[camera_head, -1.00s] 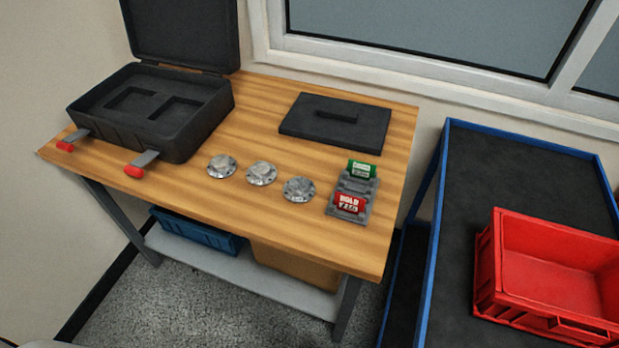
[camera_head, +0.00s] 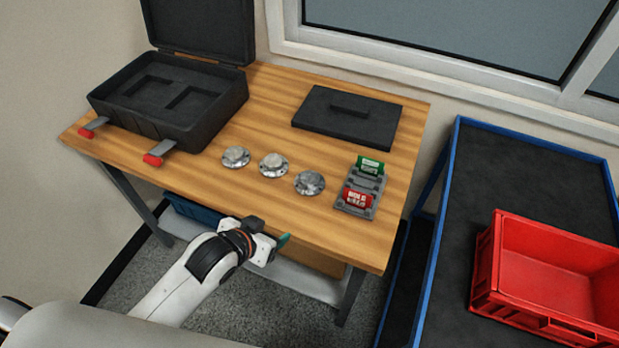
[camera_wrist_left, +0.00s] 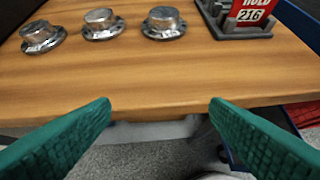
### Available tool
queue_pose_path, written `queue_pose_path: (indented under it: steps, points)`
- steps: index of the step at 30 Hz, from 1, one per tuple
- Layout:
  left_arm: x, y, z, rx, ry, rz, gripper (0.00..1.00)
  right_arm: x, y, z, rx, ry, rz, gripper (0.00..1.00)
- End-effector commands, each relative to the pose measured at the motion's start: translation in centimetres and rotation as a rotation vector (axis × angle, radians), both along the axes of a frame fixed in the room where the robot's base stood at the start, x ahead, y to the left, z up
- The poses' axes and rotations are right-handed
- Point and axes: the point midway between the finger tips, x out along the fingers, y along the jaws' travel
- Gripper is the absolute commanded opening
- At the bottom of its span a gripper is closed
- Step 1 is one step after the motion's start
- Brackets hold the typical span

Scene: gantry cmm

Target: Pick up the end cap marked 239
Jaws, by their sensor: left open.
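Three round silver flanged end caps lie in a row on the wooden table: a left one (camera_head: 235,157), a middle one (camera_head: 273,165) and a right one (camera_head: 310,182). The left wrist view also shows the left cap (camera_wrist_left: 41,36), middle cap (camera_wrist_left: 102,24) and right cap (camera_wrist_left: 163,22). No number is legible on any of them, so I cannot tell which is 239. My left gripper (camera_head: 273,247) is open and empty at the table's front edge, short of the caps. Its green fingers (camera_wrist_left: 160,125) are spread wide in the wrist view. My right gripper is not in view.
A grey holder (camera_head: 341,204) at the right carries a green tag (camera_head: 370,166) and a red HOLD tag (camera_head: 357,199) reading 216. An open black case (camera_head: 180,128), black lid (camera_head: 345,133) and red crate (camera_head: 482,270) stand around. The wood before the caps is clear.

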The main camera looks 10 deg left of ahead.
Motion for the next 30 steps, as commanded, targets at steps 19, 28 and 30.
queue_pose_path:
  steps: [19,28,30]
  points:
    - [10.7,-2.7,2.0,-0.118,-0.251,-0.118,0.7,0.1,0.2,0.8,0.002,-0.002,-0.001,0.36]
    - [12.7,-3.6,0.7,-0.118,-0.251,-0.119,0.7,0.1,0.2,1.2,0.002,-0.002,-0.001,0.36]
    - [13.4,-3.8,0.3,-0.116,-0.249,-0.118,0.7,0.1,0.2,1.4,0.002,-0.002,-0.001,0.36]
